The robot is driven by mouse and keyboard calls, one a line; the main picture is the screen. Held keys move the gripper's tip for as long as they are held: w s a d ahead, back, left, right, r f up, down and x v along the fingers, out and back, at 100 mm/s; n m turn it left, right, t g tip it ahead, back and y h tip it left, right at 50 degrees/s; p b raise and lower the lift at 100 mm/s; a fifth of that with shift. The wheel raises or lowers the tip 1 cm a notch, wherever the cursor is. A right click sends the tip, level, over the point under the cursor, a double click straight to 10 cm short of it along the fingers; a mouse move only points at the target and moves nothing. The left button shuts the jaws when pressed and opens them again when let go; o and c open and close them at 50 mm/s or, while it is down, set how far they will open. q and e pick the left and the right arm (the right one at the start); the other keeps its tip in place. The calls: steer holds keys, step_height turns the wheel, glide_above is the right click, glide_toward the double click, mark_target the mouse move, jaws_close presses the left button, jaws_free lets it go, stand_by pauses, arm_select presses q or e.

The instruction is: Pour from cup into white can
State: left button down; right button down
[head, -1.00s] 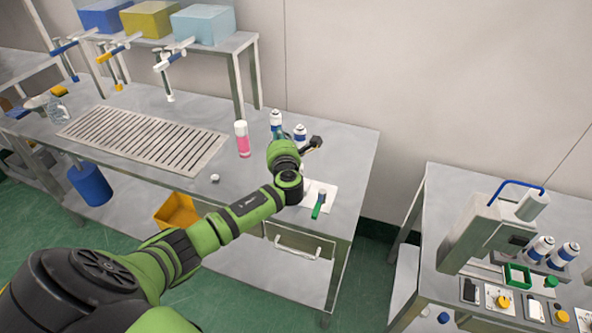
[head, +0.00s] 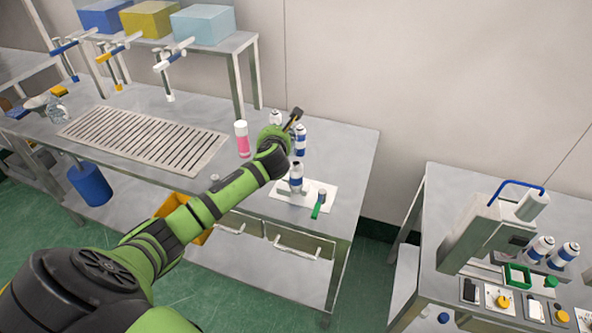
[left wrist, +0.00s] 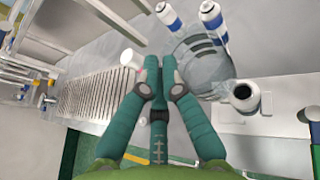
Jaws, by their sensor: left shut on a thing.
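The white can (head: 296,178) with a blue band stands upright on a white plate on the bench, its dark open top showing. In the left wrist view the same can (left wrist: 243,98) is right of my fingers, its opening facing the camera. My left gripper (left wrist: 156,66), with teal fingers, is shut on a clear cup (left wrist: 203,60) with dark lines. The cup lies just beyond and right of the fingertips, up-left of the can's mouth. Its tilt and contents are hard to tell. In the head view my arm hides the cup. My right gripper is not in view.
Two more white-and-blue cans (head: 300,141) stand behind, close to my wrist, with a pink bottle (head: 242,140) left of them. A slotted grate (head: 140,138) lies left. The right end of the bench is clear.

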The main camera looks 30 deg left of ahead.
arm_select(q)
steer(key=shift+r, duration=0.1)
steer(key=shift+r, duration=2.4)
steer(key=shift+d+f, duration=0.1)
